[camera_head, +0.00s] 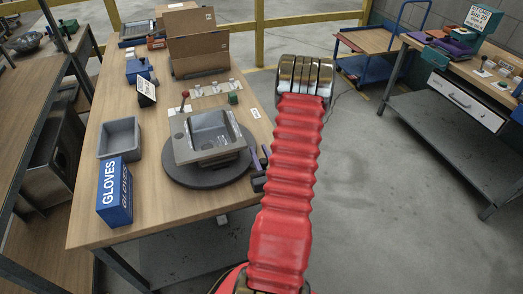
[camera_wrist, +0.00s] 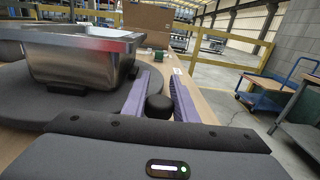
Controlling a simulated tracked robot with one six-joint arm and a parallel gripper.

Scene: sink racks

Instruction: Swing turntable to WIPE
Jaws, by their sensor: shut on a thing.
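The turntable (camera_head: 183,175) is a dark round disc on the wooden bench. A grey metal sink fixture (camera_head: 210,155) with a shiny basin sits on it. In the wrist view the turntable (camera_wrist: 22,98) and the steel basin (camera_wrist: 75,62) are at the left. My gripper (camera_wrist: 164,78) has purple-padded fingers on both sides of a round black knob (camera_wrist: 158,107) beside the disc's edge, shut on it. In the head view my gripper (camera_head: 258,160) is at the disc's right edge, partly behind my red arm. No WIPE marking is readable.
A grey bin (camera_head: 119,138) and a blue GLOVES box (camera_head: 115,192) stand left of the turntable. A strip of small cards (camera_head: 212,89), cardboard boxes (camera_head: 190,45) and a green block (camera_head: 233,98) lie behind it. Open floor lies to the right.

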